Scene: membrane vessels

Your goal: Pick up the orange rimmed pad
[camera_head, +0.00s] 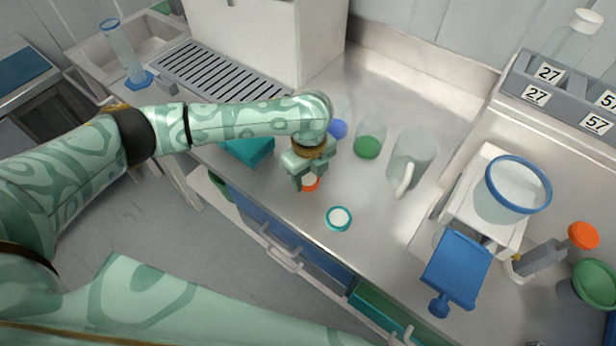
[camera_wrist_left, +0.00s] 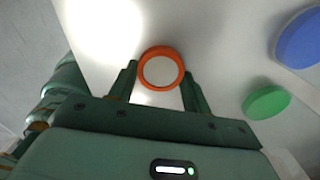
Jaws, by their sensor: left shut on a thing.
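The orange rimmed pad (camera_head: 311,183) is a small round disc with a pale centre, near the front edge of the steel counter. My left gripper (camera_head: 305,179) reaches down from above and is shut on it. In the left wrist view the pad (camera_wrist_left: 161,69) sits between the two fingertips of the left gripper (camera_wrist_left: 161,85), its pale face and full orange rim showing. In the head view the fingers cover part of the pad. I cannot tell whether it still touches the counter. My right gripper is not in view.
A teal rimmed pad (camera_head: 339,218) lies just right of the gripper, near the counter edge. A teal box (camera_head: 249,148) is to the left. Behind stand a green-bottomed beaker (camera_head: 368,141) and a clear jug (camera_head: 412,160). A blue-rimmed vessel (camera_head: 517,186) stands right.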

